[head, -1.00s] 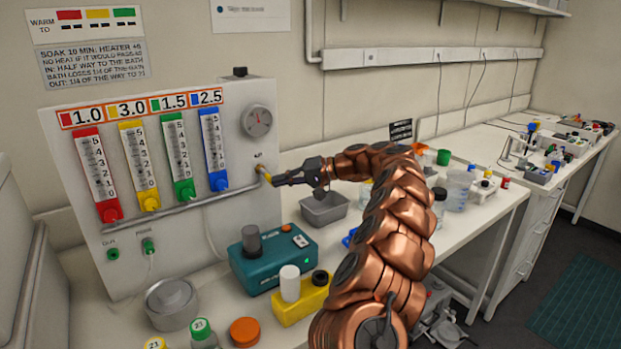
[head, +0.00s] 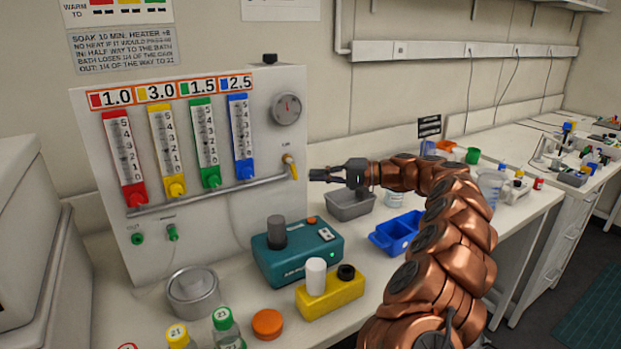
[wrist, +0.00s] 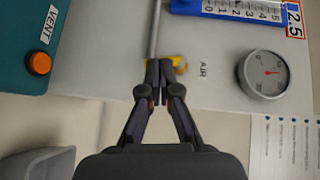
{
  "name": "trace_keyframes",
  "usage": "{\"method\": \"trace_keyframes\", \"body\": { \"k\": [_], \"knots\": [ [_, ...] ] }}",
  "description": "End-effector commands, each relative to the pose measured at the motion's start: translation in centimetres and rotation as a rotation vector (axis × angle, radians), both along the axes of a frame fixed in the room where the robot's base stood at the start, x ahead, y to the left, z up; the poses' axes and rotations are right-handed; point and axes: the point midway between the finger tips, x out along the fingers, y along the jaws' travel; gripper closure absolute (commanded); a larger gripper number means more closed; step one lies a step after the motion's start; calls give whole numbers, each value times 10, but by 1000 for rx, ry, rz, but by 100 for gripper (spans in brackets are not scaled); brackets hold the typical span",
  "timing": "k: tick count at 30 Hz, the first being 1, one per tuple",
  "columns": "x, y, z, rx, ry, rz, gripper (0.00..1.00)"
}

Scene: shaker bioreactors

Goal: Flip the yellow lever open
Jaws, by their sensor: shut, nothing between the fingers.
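The yellow lever (head: 291,168) sits at the right end of the grey pipe on the white panel, under the round gauge. It points downward and slightly right in the head view. My gripper (head: 313,175) is shut and empty, just right of the lever with a small visible gap in the head view. In the wrist view my closed fingertips (wrist: 159,68) overlap the lever, and part of its yellow (wrist: 180,62) shows behind them beside the AIR label. Whether they touch it cannot be told from the wrist view.
The panel carries several coloured flow tubes and the gauge (head: 287,109). Below are a teal device (head: 290,262), a grey tray (head: 350,207), a blue bin (head: 397,235), a yellow block (head: 330,296) and a metal pot (head: 193,292). Air around my gripper is clear.

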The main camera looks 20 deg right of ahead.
Motion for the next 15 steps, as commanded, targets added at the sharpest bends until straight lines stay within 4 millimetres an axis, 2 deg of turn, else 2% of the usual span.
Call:
{"method": "trace_keyframes", "body": {
  "k": [6,15],
  "knots": [
    [-19,-40,4,-3,1,-6,100],
    [-40,-78,15,-1,1,-4,100]
  ]
}}
